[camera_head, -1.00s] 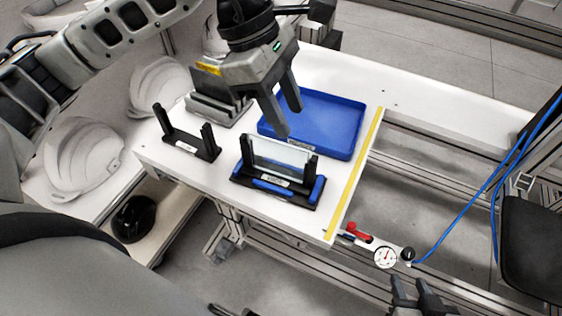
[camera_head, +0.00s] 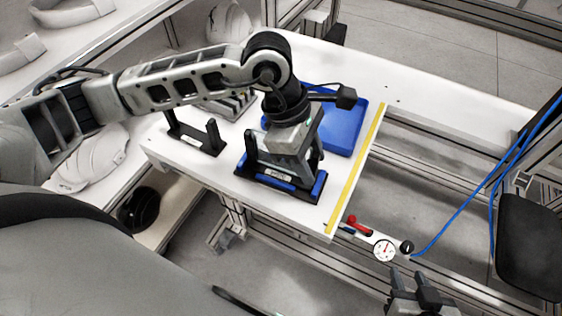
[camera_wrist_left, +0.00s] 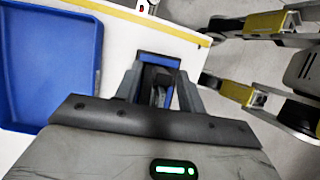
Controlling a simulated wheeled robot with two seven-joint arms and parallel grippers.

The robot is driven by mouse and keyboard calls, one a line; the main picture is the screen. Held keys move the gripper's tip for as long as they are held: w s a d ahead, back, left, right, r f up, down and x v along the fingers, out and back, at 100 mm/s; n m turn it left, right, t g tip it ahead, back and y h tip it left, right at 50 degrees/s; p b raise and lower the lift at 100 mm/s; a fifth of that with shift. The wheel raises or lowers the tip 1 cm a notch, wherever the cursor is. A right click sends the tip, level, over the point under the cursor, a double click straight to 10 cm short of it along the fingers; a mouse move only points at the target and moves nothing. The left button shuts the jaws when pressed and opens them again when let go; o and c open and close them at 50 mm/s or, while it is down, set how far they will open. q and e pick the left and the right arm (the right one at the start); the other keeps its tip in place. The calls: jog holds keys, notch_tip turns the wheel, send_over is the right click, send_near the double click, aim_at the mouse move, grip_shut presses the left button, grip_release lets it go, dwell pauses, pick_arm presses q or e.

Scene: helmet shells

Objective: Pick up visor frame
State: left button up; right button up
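A black stand with blue pads (camera_head: 320,184) sits on the white table near the yellow line. A clear, pale panel, which I take for the visor frame, stood upright between its posts earlier; my gripper now hides most of it. My left gripper (camera_head: 288,170) is down over the stand, pointing at the table, between its two posts. In the left wrist view its fingers (camera_wrist_left: 160,92) are apart, with dark stand parts and a blue pad (camera_wrist_left: 159,58) between and beyond them. Whether they touch the panel is hidden. My right gripper (camera_head: 418,282) is open and empty at the lower right.
A blue tray (camera_head: 345,125) lies just behind the stand. An empty black two-post holder (camera_head: 196,142) is to the left. White helmet shells (camera_head: 88,155) lie at the left. A dial gauge (camera_head: 384,250) is beyond the table's edge.

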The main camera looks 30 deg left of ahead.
pick_arm(q)
grip_shut()
jog(key=shift+r, duration=0.15)
